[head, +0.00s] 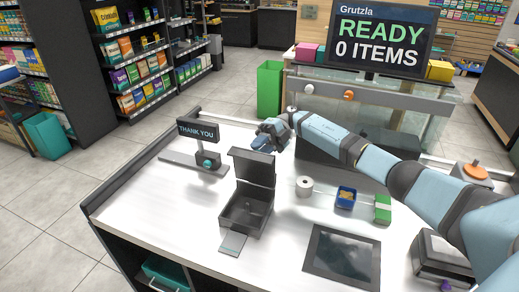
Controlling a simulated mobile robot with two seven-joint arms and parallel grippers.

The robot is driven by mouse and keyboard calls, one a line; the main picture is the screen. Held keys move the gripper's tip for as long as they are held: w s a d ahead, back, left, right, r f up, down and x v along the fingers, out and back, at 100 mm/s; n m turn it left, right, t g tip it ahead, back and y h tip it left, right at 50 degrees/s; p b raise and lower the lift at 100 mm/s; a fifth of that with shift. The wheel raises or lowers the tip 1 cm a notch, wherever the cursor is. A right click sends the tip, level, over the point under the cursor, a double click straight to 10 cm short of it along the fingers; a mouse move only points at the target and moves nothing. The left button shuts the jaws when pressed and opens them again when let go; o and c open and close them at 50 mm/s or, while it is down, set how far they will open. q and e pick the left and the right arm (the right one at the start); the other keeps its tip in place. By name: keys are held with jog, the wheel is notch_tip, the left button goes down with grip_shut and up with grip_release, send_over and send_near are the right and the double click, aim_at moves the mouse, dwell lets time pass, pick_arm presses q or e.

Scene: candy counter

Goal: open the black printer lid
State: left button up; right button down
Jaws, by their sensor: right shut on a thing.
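The black printer (247,212) stands on the white counter, left of the middle. Its lid (252,167) stands raised, about upright at the back of the body, and the inside shows. My right gripper (264,145) is at the top edge of the lid, with the arm reaching in from the right. It is shut on the lid; the fingertips are small and partly hidden. A grey flap or slip (235,243) lies in front of the printer. My left gripper is not in view.
A "THANK YOU" display (198,131) stands left of the printer. A paper roll (304,186), a small blue box (346,197) and a green box (383,209) stand to the right. A dark flat panel (342,257) lies at the front. The counter's left front is clear.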

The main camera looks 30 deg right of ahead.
jog(key=shift+a, duration=0.1)
jog(key=c, duration=0.9)
grip_release()
jog(key=b+v, duration=0.2)
jog(key=v, duration=0.5)
jog(key=shift+d, duration=0.2)
